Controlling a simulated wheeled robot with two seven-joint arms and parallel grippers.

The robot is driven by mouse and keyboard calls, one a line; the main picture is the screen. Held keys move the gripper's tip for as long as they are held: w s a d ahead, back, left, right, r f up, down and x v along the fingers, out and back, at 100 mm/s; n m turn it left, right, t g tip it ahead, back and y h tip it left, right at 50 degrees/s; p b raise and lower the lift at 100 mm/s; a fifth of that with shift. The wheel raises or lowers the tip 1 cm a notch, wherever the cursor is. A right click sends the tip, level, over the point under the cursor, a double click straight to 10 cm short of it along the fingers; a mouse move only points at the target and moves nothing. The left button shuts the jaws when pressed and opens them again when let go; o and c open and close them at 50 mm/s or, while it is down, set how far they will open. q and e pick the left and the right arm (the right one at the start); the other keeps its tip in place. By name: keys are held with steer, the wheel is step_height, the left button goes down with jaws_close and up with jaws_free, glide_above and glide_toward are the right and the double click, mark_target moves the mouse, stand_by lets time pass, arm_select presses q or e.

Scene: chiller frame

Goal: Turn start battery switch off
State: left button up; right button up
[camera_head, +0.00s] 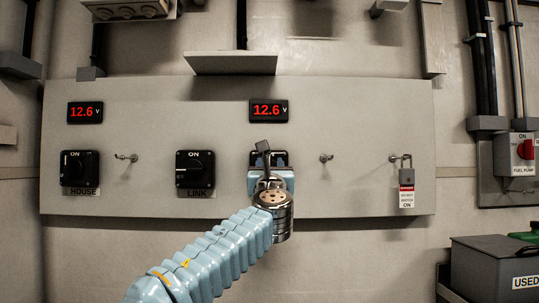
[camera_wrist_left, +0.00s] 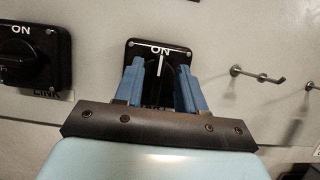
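The start battery switch is the black rotary switch behind my left gripper. In the head view only its top edge (camera_head: 283,157) shows above the gripper. In the left wrist view the switch (camera_wrist_left: 160,46) shows "ON" at the top, and its white pointer line stands upright toward that word. My left gripper (camera_wrist_left: 160,88) is in front of the switch with its two blue fingers apart, one on each side of the dark knob. I cannot tell whether they touch it. The label below is mostly hidden. My right gripper is in neither view.
The HOUSE switch (camera_head: 79,168) and LINK switch (camera_head: 195,169) are to the left on the grey panel (camera_head: 340,120). Small hooks (camera_head: 326,158) stick out to the right, near a tagged padlock (camera_head: 406,175). A ledge (camera_head: 231,63) juts out above.

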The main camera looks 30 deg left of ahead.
arm_select(q)
steer(key=shift+p+x, duration=0.35)
steer(key=shift+x, duration=0.9)
jaws_close()
